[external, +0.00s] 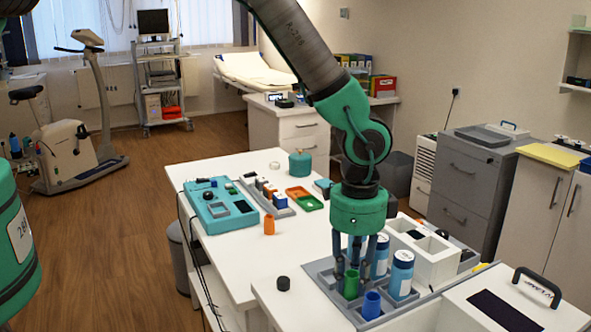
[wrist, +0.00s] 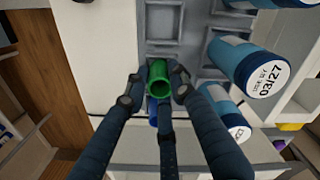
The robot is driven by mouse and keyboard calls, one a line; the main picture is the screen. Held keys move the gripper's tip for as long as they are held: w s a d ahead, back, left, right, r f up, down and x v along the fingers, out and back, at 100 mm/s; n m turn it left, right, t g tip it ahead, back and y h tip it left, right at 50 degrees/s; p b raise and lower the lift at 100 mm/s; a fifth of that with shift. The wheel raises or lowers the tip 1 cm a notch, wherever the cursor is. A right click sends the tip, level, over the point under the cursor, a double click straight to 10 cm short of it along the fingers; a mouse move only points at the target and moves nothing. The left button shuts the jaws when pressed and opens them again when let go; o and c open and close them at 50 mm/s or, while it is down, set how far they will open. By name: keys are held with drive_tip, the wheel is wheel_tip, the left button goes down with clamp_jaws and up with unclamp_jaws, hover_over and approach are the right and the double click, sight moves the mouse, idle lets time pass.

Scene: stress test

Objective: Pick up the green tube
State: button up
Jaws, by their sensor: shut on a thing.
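The green tube (external: 350,286) is a short, open-topped cup at the grey compartment tray (external: 323,274) on the near white table. My gripper (external: 352,272) is above the tray, pointing down, with its dark fingers shut around the tube.
A blue cup (external: 371,304) stands right beside the green tube. Blue-and-white labelled bottles (external: 401,274) stand close on the right. A white box with a black handle (external: 515,300) is at the near right.

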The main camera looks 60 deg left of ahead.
drive_tip(key=shift+r, duration=1.35)
drive_tip(key=s+a+b, duration=0.1)
drive_tip(key=s+a, duration=0.2)
drive_tip(key=s, duration=0.4)
drive_tip(key=s+a+r+b, duration=0.1)
drive_tip(key=s+a, duration=0.2)
drive_tip(key=s, duration=0.4)
drive_tip(key=shift+s+a+r, duration=0.2)
drive_tip(key=shift+s+r, duration=0.05)
drive_tip(key=shift+s, duration=0.1)
drive_tip(key=shift+r, duration=0.15)
